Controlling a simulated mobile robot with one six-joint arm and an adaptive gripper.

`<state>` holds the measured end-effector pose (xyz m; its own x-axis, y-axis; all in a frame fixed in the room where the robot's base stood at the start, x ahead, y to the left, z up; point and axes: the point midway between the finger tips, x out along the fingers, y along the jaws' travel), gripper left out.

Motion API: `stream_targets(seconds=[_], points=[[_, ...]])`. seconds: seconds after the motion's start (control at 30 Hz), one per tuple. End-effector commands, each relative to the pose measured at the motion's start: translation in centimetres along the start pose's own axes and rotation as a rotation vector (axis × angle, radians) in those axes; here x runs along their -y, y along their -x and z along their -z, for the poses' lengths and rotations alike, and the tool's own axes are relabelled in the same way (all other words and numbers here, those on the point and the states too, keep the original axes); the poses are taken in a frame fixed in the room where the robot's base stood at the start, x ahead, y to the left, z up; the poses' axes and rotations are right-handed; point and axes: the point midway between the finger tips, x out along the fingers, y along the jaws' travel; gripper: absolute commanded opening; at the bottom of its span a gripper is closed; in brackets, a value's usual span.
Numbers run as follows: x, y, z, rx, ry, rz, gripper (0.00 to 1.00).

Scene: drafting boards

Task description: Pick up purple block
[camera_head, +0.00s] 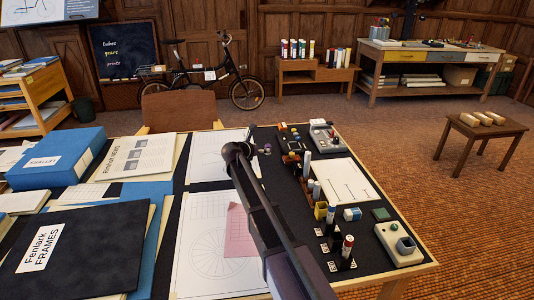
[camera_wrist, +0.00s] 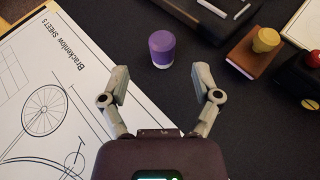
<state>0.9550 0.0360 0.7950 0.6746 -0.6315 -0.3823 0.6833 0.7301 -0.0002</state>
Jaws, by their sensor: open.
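A short rounded purple block (camera_wrist: 161,46) with a pale lower band stands upright on the dark mat in the wrist view, at the upper middle. It looks more like a small cylinder than a cube. My gripper (camera_wrist: 160,74) is open and empty, its two grey fingers spread to either side below the block in the picture. The fingers do not touch it. In the head view, my gripper (camera_head: 240,151) is over the board, and a small purplish thing (camera_head: 267,147) near it may be the same block.
Right of the block are a brown stamp with a yellow knob (camera_wrist: 265,40) and a black-and-red object (camera_wrist: 307,68). A drawing sheet (camera_wrist: 45,115) lies left. A tray (camera_wrist: 216,8) is at the top. Bare dark mat surrounds the block.

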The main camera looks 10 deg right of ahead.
Motion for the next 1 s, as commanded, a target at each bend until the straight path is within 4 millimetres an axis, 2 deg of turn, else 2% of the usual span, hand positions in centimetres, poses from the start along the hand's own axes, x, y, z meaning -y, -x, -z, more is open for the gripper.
stream_targets(seconds=[0.53,1.0], points=[[0.0,-0.8,0.0,0.0,0.0,0.0,0.81],[0.1,-5.3,-0.4,-0.001,0.0,-0.001,0.81]])
